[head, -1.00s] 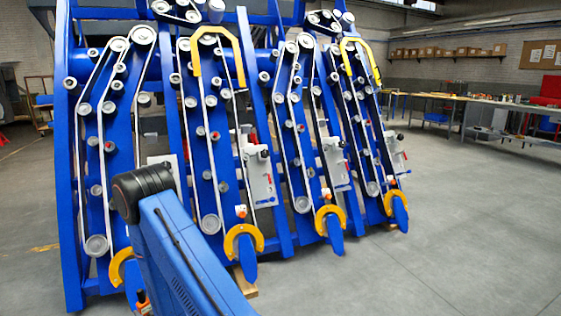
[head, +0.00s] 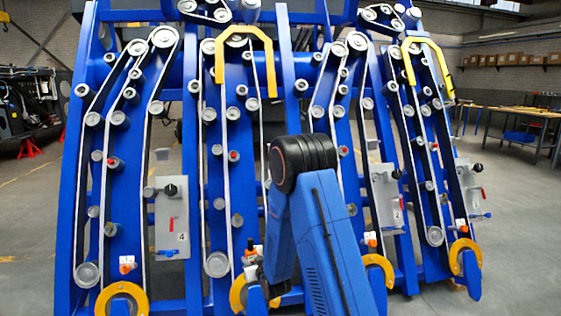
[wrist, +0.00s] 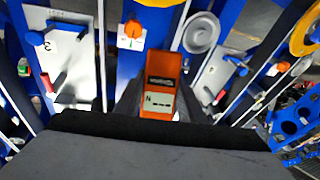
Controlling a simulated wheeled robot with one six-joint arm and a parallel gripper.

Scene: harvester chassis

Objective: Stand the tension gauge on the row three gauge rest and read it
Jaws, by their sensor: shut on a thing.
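The tension gauge (wrist: 161,75) is an orange handheld body with a pale display marked N and showing dashes. My gripper (wrist: 158,106) is shut on it, with a dark finger on each side. In the wrist view a plate marked 3 (wrist: 62,45) lies left of the gauge, with a blue handle and a red lever. A white bracket with an orange knob (wrist: 132,31) is just beyond the gauge's left top corner; I cannot tell whether this is the row three gauge rest. In the head view my arm hides the row three plate, and my gripper is not clear.
The blue chassis (head: 188,110) carries several belt rows with pulleys. A plate marked 4 (head: 170,214) is left of my arm; a plate marked 2 (head: 387,190) is right. Yellow guards (head: 122,292) curve along the bottom. Open floor (head: 525,215) lies to the right.

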